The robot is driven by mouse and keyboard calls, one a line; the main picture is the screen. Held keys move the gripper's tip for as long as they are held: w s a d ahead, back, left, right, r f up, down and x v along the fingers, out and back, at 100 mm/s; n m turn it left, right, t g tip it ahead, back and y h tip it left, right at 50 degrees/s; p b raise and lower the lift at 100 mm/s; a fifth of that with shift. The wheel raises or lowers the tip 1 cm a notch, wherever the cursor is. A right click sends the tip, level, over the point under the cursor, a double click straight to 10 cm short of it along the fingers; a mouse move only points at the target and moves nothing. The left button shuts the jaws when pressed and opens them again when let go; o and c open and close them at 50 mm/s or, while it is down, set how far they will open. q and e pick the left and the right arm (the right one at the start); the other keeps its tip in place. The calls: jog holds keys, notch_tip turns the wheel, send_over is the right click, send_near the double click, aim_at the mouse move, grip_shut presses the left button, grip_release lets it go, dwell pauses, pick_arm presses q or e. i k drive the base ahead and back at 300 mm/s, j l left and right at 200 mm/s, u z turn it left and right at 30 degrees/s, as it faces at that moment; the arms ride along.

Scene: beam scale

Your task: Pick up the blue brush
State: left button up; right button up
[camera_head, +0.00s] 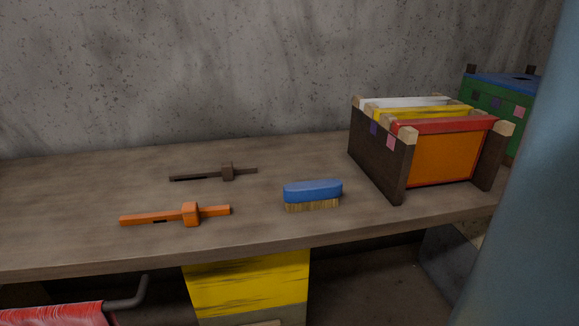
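The blue brush (313,190) rests on the wooden workbench (90,240), right of the middle and close to the front edge. It has a blue back on top and pale tan bristles facing down. Nothing touches it. Neither of my grippers shows in the head view, so their state is hidden.
An orange marking tool (190,214) and a dark brown one (227,172) lie left of the brush. A box of coloured frames (380,165) stands to its right, with a green box (495,100) behind. A blue-grey post (525,210) blocks the right side.

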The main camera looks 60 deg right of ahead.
aim_at(320, 194)
jog(key=z, duration=3)
